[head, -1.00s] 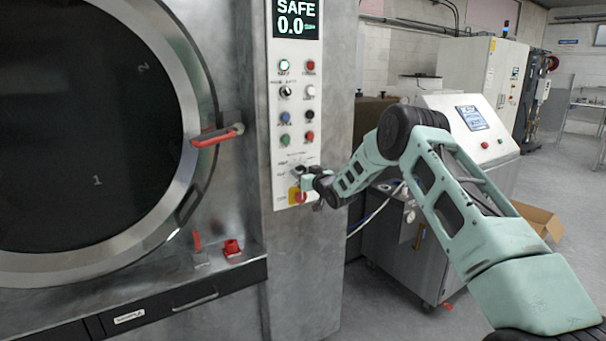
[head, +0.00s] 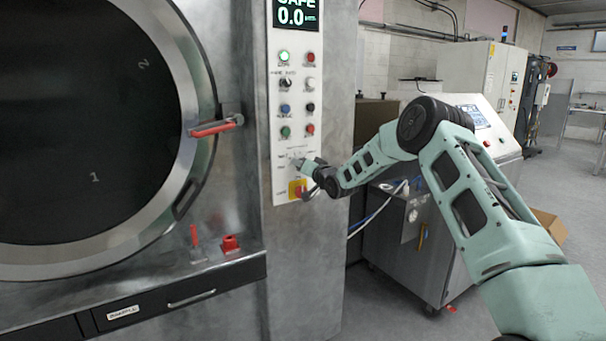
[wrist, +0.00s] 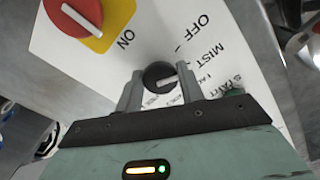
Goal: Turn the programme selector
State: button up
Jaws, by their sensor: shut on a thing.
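The programme selector is a round black knob (wrist: 158,75) with a pale pointer bar, in the wrist view. It sits on the white control panel (head: 296,140), with printed words such as OFF and MIST around it. My gripper (wrist: 159,88) has one finger on each side of the knob and is shut on it. In the head view my gripper (head: 300,164) reaches the lower panel from the right and largely hides the knob. The pointer bar lies roughly crosswise between the fingers.
A red rotary switch on a yellow plate (head: 297,190) is just below my gripper; it also shows in the wrist view (wrist: 75,12). Several buttons are above. A red-handled door latch (head: 213,129) and a round door (head: 90,120) are left. A steel cabinet (head: 405,240) stands right.

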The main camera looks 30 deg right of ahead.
jog(key=shift+m+b, duration=2.05)
jog(key=shift+m, duration=2.65)
jog(key=o, duration=0.9)
jog(key=shift+o, duration=0.2)
jog(key=s+b, duration=0.4)
jog(key=s, duration=1.3)
jog(key=shift+s+d, duration=0.25)
